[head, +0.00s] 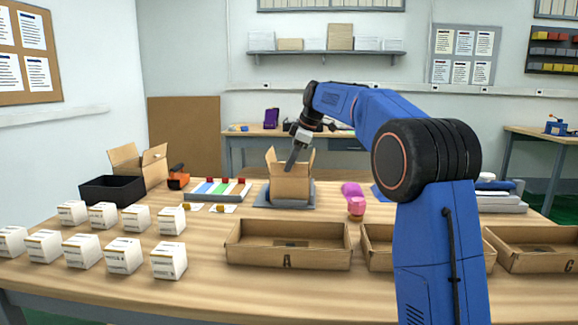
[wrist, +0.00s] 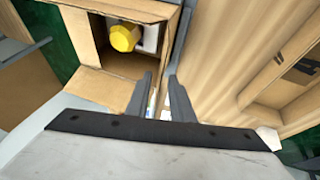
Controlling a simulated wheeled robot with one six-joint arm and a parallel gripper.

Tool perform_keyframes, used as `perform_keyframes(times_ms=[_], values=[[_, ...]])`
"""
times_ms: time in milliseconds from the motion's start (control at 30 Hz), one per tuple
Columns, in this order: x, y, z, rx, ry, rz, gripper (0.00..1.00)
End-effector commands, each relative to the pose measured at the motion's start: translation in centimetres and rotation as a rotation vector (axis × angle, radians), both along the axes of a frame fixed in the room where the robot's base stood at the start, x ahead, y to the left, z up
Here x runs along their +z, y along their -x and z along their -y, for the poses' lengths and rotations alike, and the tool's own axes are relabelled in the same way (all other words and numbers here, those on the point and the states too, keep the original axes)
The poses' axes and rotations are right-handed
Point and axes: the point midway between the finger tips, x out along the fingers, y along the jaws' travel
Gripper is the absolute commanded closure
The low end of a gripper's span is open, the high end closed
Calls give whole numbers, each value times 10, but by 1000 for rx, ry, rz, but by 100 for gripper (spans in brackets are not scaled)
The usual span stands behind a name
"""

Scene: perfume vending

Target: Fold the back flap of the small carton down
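The small carton (head: 291,187) stands upright on a grey platform in the middle of the table, with its top open and flaps raised at the sides. In the wrist view the carton (wrist: 90,43) is at upper left, with a yellow-capped item (wrist: 124,38) and something white inside. One carton flap (wrist: 100,88) spreads out near the fingers. My gripper (head: 289,168) points down at the carton's upper left in the head view. In the wrist view its two fingers (wrist: 160,76) are a little apart, beside the carton's edge. Whether they touch it is unclear.
A larger open carton (head: 140,163) and a black bin (head: 112,189) stand at left. Several white boxes (head: 124,255) fill the front left. Tray A (head: 288,259) and other trays line the front.

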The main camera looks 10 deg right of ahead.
Motion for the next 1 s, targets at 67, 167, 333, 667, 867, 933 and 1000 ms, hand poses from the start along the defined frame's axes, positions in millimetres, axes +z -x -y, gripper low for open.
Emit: perform_keyframes(times_ms=[67, 167, 333, 667, 867, 933, 1000], values=[[-6, -2, -2, 0, 0, 0, 79], [-10, -4, -3, 0, 0, 0, 79], [-12, -4, -4, 0, 0, 0, 79], [-12, -4, -4, 0, 0, 0, 100], [-12, -6, -4, -1, -6, -14, 100], [-11, -8, -3, -1, -14, -35, 100], [-11, -10, -3, 0, -24, -68, 100]])
